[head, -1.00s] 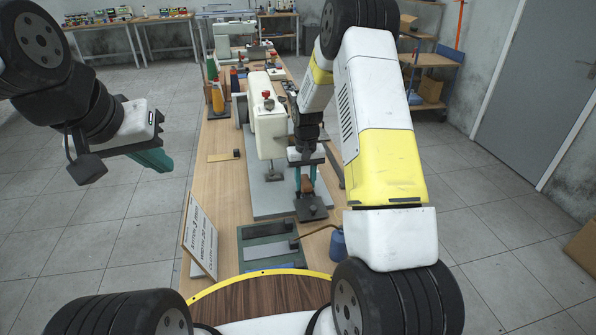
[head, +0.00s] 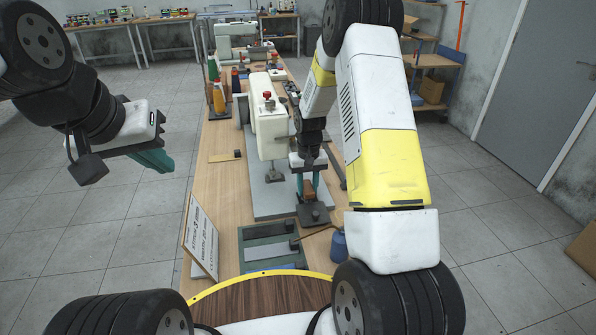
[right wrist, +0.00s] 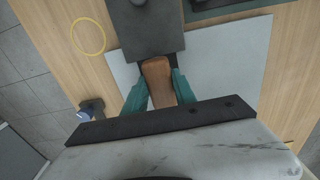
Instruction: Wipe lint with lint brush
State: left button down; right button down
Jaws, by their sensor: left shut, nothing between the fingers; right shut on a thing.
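My right gripper (head: 309,187) is shut on the brown handle of the lint brush (right wrist: 158,80), with one teal finger on each side. A dark square plate (head: 313,214) with a small black knob lies at the handle's far end, over the right part of the grey sewing machine bed (head: 267,192). I cannot tell whether the plate touches the bed, or whether it is the brush head. My left gripper (head: 155,160) is shut and empty, out over the floor left of the bench. No lint can be made out.
The white sewing machine (head: 268,125) stands just left of my right gripper. A green tray (head: 246,240) with grey strips lies nearer me, beside a blue oil can (head: 338,244) with a long spout. A sign (head: 202,238) stands at the bench's left edge. A yellow ring (right wrist: 88,37) lies on the wood.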

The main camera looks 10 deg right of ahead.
aim_at(305, 181)
jog(key=shift+s+f, duration=0.15)
jog(key=shift+s, duration=0.75)
jog(key=shift+s+f, duration=0.1)
jog(key=shift+s, duration=0.75)
jog(key=shift+w+r, duration=0.2)
jog(key=shift+w, duration=1.55)
jog(key=shift+w+r, duration=0.15)
jog(key=shift+w, duration=1.55)
jog(key=shift+s, duration=0.1)
jog(key=shift+s+f, duration=0.15)
jog(key=shift+s, duration=3.2)
jog(key=shift+w+r, duration=0.15)
jog(key=shift+r, duration=2.95)
